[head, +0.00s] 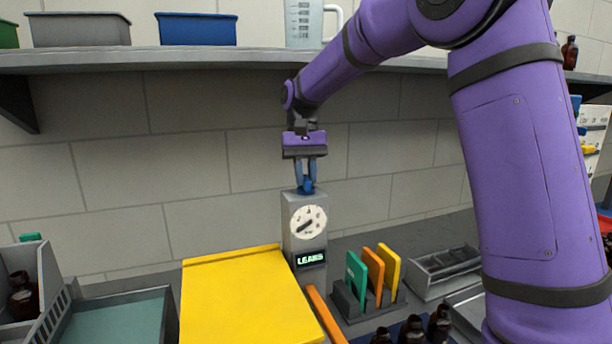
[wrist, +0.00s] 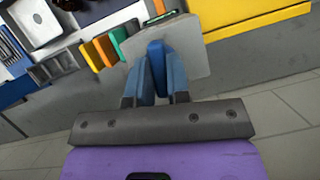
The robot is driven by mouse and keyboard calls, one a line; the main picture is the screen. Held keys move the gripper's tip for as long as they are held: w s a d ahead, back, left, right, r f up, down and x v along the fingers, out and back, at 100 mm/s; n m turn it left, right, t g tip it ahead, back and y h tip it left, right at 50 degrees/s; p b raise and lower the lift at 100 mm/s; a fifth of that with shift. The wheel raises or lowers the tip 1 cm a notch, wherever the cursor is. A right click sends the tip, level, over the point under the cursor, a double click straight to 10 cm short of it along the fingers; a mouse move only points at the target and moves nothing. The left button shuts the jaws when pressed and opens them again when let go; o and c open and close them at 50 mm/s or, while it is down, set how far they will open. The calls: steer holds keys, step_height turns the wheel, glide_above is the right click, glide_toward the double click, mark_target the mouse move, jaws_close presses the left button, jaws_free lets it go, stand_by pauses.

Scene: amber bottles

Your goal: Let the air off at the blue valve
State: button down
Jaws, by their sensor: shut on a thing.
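The blue valve (head: 307,186) sits on top of a grey upright box (head: 291,218) with a round white dial (head: 308,222) and a lit sign reading "LEAKS". My gripper (head: 305,178) comes down from above with its blue fingers on either side of the valve, shut on it. In the wrist view the valve (wrist: 156,52) shows between the two fingers (wrist: 160,75), above the box's pale grey top (wrist: 190,52). The fingers hide part of the valve.
A yellow panel (head: 240,300) lies left of the box. A rack with green, orange and yellow cards (head: 372,275) stands to the right, with dark bottles (head: 412,330) in front. A shelf (head: 200,58) with bins and a jug (head: 305,22) runs above.

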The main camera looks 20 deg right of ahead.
steer(key=shift+n, duration=0.5)
steer(key=shift+r, duration=0.1)
steer(key=c, duration=1.1)
jaws_free()
